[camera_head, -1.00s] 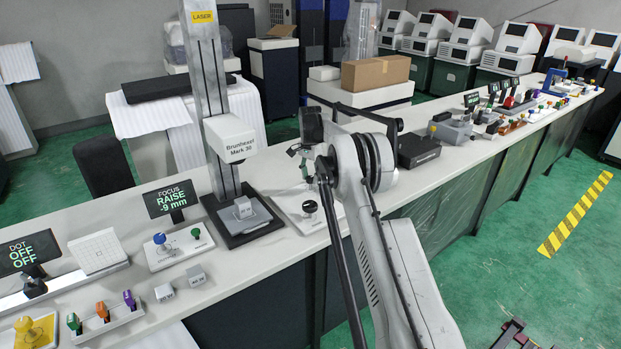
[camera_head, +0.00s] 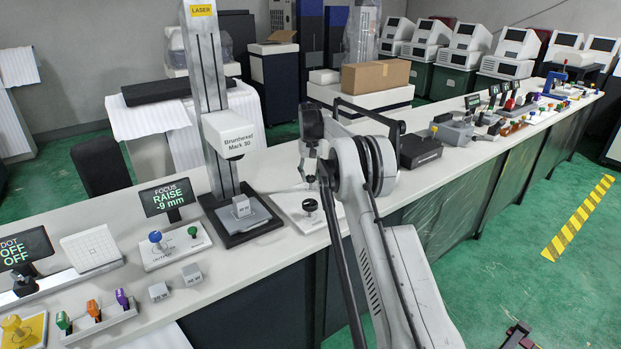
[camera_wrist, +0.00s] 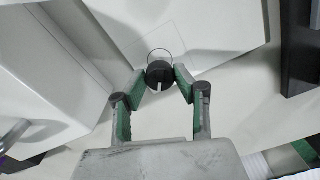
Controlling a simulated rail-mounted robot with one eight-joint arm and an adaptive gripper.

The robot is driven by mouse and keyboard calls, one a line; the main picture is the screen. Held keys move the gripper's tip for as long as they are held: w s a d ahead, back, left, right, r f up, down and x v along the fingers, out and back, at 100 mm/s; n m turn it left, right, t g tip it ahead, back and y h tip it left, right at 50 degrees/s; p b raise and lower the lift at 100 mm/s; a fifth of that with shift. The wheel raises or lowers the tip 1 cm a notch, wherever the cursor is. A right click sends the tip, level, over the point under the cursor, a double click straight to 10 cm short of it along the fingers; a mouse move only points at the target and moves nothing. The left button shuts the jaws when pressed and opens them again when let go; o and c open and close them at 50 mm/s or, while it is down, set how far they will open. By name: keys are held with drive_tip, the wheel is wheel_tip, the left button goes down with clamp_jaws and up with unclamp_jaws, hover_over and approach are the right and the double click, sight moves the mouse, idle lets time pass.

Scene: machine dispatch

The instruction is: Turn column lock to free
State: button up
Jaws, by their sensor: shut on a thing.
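A black round knob (camera_head: 310,205) stands on a white plate (camera_head: 290,202) just right of the laser column (camera_head: 209,100); I take it for the column lock. Any lettering on the plate is too small to read. In the wrist view the knob (camera_wrist: 159,72) has a pale notch facing my gripper, with a thin ring on the plate behind it. My gripper (camera_head: 311,183) reaches down over the knob. In the wrist view the green-padded fingers of my gripper (camera_wrist: 160,77) close on the knob from both sides.
The column's black base (camera_head: 243,222) with a grey block stands left of the plate. A focus display (camera_head: 167,197) reads RAISE -9 mm, beside a panel with blue and green knobs. Two small grey blocks (camera_head: 175,283) lie at the front edge. A dark box (camera_head: 419,150) stands to the right.

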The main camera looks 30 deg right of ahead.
sight(311, 176)
drive_tip(key=n+b, duration=0.1)
drive_tip(key=n, duration=0.5)
drive_tip(key=shift+n, duration=0.4)
idle(0.3)
drive_tip(key=o, duration=1.1)
drive_tip(key=shift+r, duration=0.1)
wheel_tip(311, 176, up, 12)
drive_tip(key=shift+f, duration=0.1)
